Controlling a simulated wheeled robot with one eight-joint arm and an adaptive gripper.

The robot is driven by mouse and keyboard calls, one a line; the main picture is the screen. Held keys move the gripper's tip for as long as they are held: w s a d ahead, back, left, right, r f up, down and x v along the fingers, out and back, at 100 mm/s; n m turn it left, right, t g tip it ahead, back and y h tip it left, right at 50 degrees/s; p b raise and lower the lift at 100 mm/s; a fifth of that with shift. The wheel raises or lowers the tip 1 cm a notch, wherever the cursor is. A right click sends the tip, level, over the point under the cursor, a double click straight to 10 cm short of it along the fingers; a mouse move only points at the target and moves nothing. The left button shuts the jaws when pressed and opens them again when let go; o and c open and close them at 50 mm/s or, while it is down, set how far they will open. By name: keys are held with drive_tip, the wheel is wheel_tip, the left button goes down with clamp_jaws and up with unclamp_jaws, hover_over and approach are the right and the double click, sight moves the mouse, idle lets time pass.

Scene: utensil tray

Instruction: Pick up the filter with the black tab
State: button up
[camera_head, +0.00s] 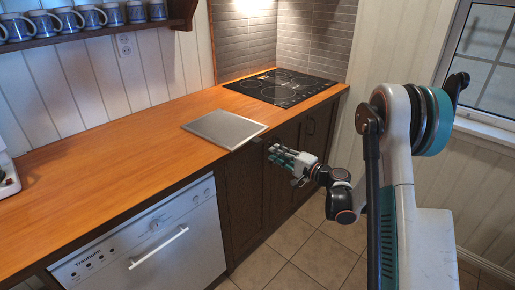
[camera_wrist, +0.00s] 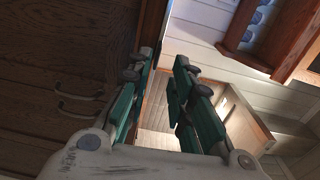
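A flat, square, grey metal panel (camera_head: 225,128) lies on the wooden counter near its front edge, left of the cooktop.
The wooden counter (camera_head: 110,150) is clear left of the panel. A black cooktop (camera_head: 281,87) lies behind it to the right. A dishwasher (camera_head: 150,240) stands below. Several mugs (camera_head: 90,17) sit on a wall shelf. Cabinet handles (camera_wrist: 78,104) show beside my gripper.

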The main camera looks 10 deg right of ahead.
sight(260, 140)
drive_tip(key=x, duration=0.9)
drive_tip(key=shift+w+f, duration=0.25)
drive_tip(key=shift+w, duration=0.2)
drive_tip(key=shift+a, duration=0.1)
clamp_jaws()
drive_tip(key=shift+s, duration=0.1)
drive_tip(key=shift+r+p, duration=0.65)
drive_tip(key=shift+r, duration=0.75)
drive_tip(key=shift+f, duration=0.15)
